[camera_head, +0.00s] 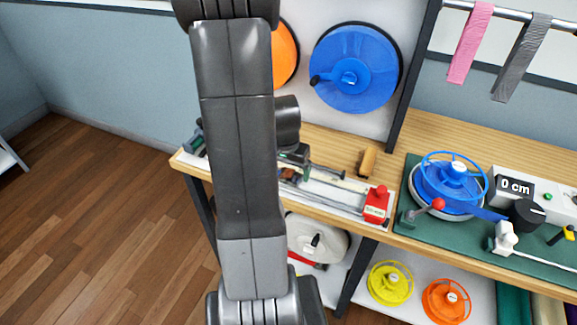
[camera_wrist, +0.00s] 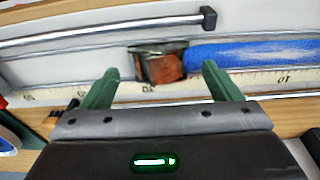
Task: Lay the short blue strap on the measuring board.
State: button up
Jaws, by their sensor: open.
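My gripper (camera_wrist: 160,68) is open, its two green fingers apart, over the edge of the measuring board. A blue strap (camera_wrist: 262,52) lies along the white board, running out of the right of the wrist view. A dark, rusty-orange end piece (camera_wrist: 158,66) sits at the strap's left end, in front of the gap between my fingers; I cannot tell whether they touch it. A ruler scale (camera_wrist: 255,84) runs beside the strap. In the head view the measuring board (camera_head: 332,198) has a red end block (camera_head: 377,204); my arm hides its left part and the strap.
A metal bar (camera_wrist: 110,35) runs along the board's far side. A wooden block (camera_head: 367,161) lies behind the board. To the right, a blue reel (camera_head: 450,180) with a red-knobbed lever stands on a green mat near a 0 cm display (camera_head: 515,188). Pink (camera_head: 471,42) and grey (camera_head: 521,57) straps hang above.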

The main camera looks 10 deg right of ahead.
notch_tip(320, 180, up, 14)
jog(key=s+a, duration=0.1)
jog(key=shift+s+f, duration=0.15)
jog(key=shift+s, duration=0.2)
jog(key=shift+f, duration=0.15)
dwell(0.4)
jog(key=f, duration=0.4)
jog(key=w+f, duration=0.1)
jog(key=f, duration=0.4)
jog(key=d+f, duration=0.1)
jog(key=f, duration=0.3)
jog(key=shift+w+f, duration=0.15)
jog(key=shift+w, duration=0.15)
jog(key=shift+w+r+p, duration=0.1)
jog(key=shift+r+p, duration=0.7)
jog(key=shift+p, duration=0.05)
